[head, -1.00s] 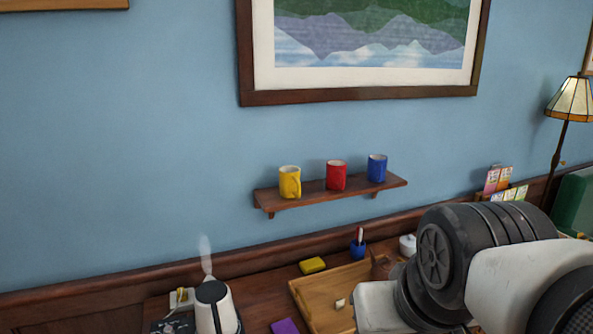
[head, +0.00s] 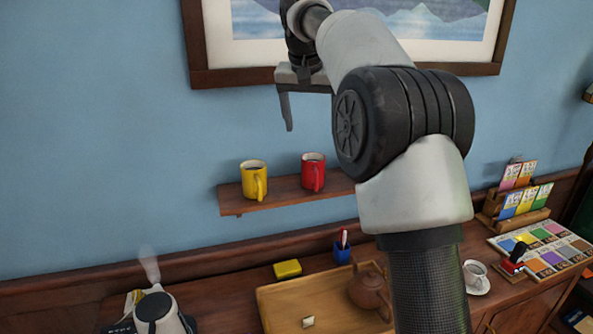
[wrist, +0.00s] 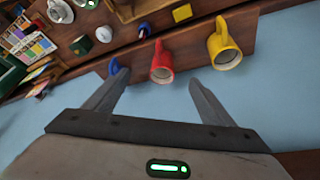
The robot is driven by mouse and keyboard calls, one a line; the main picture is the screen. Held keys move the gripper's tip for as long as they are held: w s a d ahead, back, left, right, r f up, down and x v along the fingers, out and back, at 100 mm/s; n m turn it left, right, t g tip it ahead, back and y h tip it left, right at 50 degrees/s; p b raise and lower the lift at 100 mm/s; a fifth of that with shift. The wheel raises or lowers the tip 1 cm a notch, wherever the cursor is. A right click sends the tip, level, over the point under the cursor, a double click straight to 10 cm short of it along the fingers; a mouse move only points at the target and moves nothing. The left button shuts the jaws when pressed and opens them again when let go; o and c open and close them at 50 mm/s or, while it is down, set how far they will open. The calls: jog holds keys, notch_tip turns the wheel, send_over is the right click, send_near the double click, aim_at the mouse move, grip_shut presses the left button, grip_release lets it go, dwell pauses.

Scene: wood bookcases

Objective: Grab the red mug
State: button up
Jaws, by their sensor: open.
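The red mug (head: 313,173) stands upright on the small wooden wall shelf (head: 275,197), right of the yellow mug (head: 254,180). In the wrist view the red mug (wrist: 161,66) appears beyond and between the fingertips, with the yellow mug (wrist: 226,48) to its right. The blue mug (wrist: 115,67) is to its left, partly behind a finger; in the head view my arm hides it. My gripper (head: 309,118) is open and empty, fingers pointing down, higher than the mugs in the head view. Its fingers also show spread in the wrist view (wrist: 158,79).
The picture frame (head: 200,77) hangs above the shelf, behind my gripper in the head view. The wall left of the shelf is clear.

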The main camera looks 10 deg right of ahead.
aim_at(312, 171)
jog(key=shift+m, duration=0.6)
jog(key=w+x, duration=0.1)
jog(key=x, duration=0.6)
jog(key=w+x, duration=0.1)
jog(key=x, duration=0.7)
jog(key=w+r+x, duration=0.1)
jog(key=x, duration=0.6)
jog(key=shift+w+a+f, duration=0.2)
jog(key=shift+a+f, duration=0.05)
jog(key=shift+f, duration=0.05)
jog(key=c, duration=1.3)
jog(key=shift+r, duration=0.1)
jog(key=shift+c, duration=0.2)
